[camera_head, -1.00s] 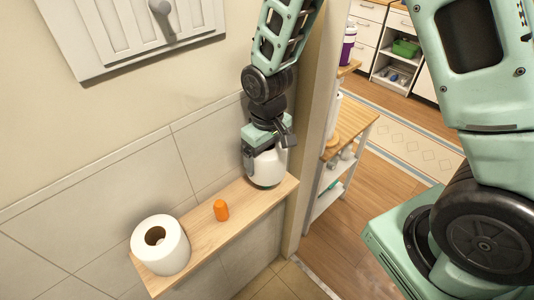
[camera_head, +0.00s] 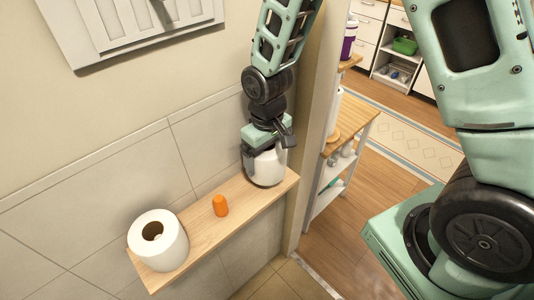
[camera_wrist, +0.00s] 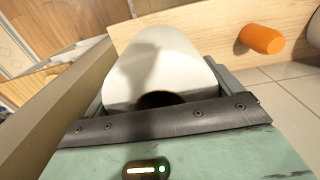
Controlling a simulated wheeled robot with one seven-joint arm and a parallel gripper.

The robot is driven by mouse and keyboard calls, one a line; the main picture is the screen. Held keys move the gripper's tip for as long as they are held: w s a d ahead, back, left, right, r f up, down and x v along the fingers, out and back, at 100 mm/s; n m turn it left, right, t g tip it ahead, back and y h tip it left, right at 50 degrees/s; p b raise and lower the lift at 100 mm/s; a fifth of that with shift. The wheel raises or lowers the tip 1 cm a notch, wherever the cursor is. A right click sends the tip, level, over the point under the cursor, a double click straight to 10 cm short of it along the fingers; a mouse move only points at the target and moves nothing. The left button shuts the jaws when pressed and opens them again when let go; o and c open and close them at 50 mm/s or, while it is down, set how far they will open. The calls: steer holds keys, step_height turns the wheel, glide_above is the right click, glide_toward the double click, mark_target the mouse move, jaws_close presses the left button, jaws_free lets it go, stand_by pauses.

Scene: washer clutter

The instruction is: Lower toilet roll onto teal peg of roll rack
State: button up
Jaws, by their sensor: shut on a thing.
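My gripper (camera_head: 266,146) points down over the right end of the wooden shelf and is shut on a white toilet roll (camera_head: 265,168). The roll stands upright, with its lower edge at or very near the shelf top; I cannot tell whether it touches. In the wrist view the roll (camera_wrist: 160,62) sits between the fingers, its dark core opening partly covered by the gripper body. No teal peg shows in either view; anything under or inside the held roll is hidden. The wooden shelf (camera_head: 208,238) carries a bare orange peg (camera_head: 220,205) left of the held roll.
A second white roll (camera_head: 158,245) stands at the shelf's left end. A tiled wall (camera_head: 90,205) runs behind the shelf. A door frame or wall edge (camera_head: 312,130) rises close to the right of my gripper. A wooden-topped cart (camera_head: 345,125) stands beyond it.

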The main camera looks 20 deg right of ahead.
steer(key=shift+f, duration=0.1)
steer(key=shift+f+b, duration=0.75)
steer(key=shift+f, duration=0.15)
steer(key=shift+f, duration=0.15)
steer(key=shift+f+b, duration=0.45)
steer(key=shift+f, duration=0.1)
steer(key=o, duration=0.7)
steer(key=shift+r, duration=0.1)
